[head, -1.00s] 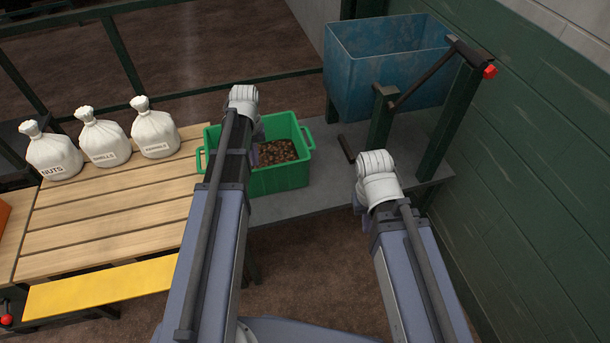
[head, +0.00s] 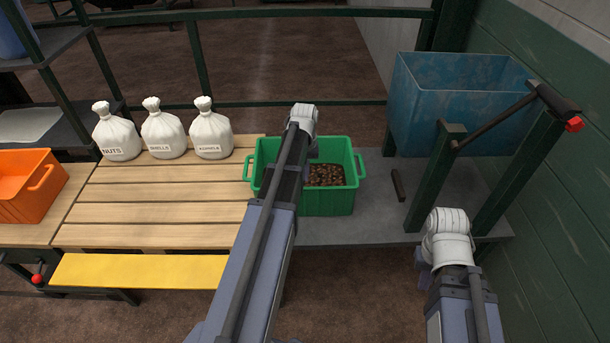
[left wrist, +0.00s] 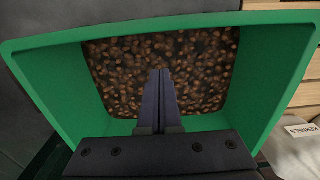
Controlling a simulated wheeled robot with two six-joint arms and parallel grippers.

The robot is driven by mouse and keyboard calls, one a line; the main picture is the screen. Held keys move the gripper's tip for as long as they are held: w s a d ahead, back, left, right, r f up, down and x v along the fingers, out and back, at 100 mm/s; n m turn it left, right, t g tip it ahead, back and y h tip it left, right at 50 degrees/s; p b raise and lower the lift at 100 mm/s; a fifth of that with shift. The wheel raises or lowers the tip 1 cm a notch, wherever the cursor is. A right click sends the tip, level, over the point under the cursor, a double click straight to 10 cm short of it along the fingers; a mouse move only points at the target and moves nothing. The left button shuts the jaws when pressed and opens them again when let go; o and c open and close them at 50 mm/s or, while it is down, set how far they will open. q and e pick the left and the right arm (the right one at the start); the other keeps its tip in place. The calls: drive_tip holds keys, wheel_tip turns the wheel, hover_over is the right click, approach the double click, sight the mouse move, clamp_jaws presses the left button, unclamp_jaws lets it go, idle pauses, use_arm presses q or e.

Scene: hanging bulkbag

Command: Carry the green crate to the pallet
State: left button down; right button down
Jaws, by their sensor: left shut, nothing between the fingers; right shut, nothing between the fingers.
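The green crate (head: 330,203) holds brown nuts (head: 325,175) and stands on the grey platform at the right end of the wooden pallet (head: 150,205). It fills much of the left wrist view (left wrist: 50,90). My left gripper (left wrist: 160,75) is shut and empty, its fingers pointing down over the nuts inside the crate's outline. In the head view my left arm hides part of the crate and the fingers. My right gripper (head: 424,262) is shut and empty, right of the crate and apart from it; its fingertips are mostly hidden by the wrist.
Three white sacks (head: 163,134) stand along the pallet's back edge. An orange crate (head: 27,186) is at far left, a yellow board (head: 140,270) in front. The pallet's middle and front are clear.

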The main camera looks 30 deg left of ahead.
sight(305, 197)
use_arm(q)
wheel_tip(305, 197, down, 7)
drive_tip(key=b, duration=0.5)
drive_tip(key=shift+r+b, duration=0.15)
drive_tip(key=shift+b, duration=0.2)
drive_tip(key=s+d, duration=0.1)
drive_tip(key=s, duration=0.2)
drive_tip(key=shift+d, duration=0.4)
drive_tip(key=shift+s+d, duration=0.15)
drive_tip(key=shift+s, duration=0.05)
